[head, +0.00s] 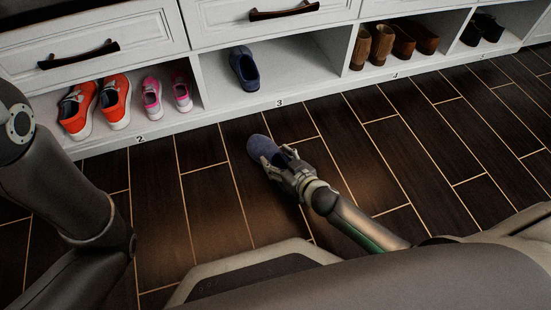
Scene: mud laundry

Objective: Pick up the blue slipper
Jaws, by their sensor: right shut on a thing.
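A blue slipper (260,146) is in front of the shoe bench, low over the dark wooden floor. My right gripper (281,161) is shut on its near end, and the fingers hide part of it. I cannot tell whether the slipper still touches the floor. A matching blue slipper (244,69) stands in the cubby above the label 3. My left arm shows at the left edge, but its gripper is out of view.
The white shoe bench (305,90) runs across the back, with drawers above open cubbies. Orange sneakers (97,106) and pink shoes (167,93) stand in the left cubby. Brown boots (372,46) and black shoes (482,29) stand to the right. The floor (400,150) right of my right gripper is clear.

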